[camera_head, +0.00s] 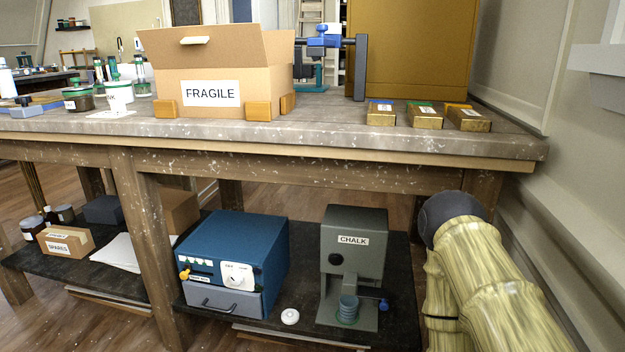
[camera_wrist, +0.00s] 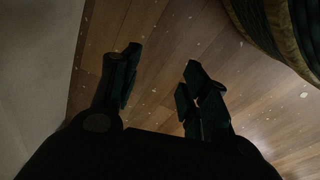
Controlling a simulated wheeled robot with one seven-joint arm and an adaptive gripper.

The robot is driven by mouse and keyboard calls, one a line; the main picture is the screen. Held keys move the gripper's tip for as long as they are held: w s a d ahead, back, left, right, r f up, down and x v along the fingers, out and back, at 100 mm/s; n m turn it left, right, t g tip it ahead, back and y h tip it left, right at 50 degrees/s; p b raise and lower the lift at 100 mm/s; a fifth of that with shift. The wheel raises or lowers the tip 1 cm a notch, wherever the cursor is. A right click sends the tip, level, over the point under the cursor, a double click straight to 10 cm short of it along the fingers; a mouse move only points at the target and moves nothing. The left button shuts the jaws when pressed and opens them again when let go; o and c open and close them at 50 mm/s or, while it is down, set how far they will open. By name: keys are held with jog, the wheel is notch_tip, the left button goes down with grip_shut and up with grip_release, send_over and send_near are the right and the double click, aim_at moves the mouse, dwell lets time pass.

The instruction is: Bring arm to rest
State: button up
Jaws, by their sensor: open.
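My gripper (camera_wrist: 160,75) shows in the wrist view with its two dark fingers spread apart. Nothing is between them, and wooden floor (camera_wrist: 160,45) lies beyond. In the head view my arm is at the lower right, beside the right end of the workbench (camera_head: 350,145). The gripper itself does not show in the head view.
On the bench stand an open FRAGILE carton (camera_head: 165,87) and several small gold boxes (camera_head: 381,116). A blue machine (camera_head: 235,255) and a grey CHALK machine (camera_head: 352,258) stand on the lower shelf. A pale wall (camera_head: 530,160) is close on the right.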

notch_tip(320, 180, up, 38)
jog(key=s+m+g+p, duration=0.1)
jog(key=s+p, duration=0.1)
jog(key=p, duration=3.6)
jog(key=shift+s+a+r, duration=0.15)
jog(key=shift+s+a, duration=0.05)
jog(key=shift+s, duration=0.15)
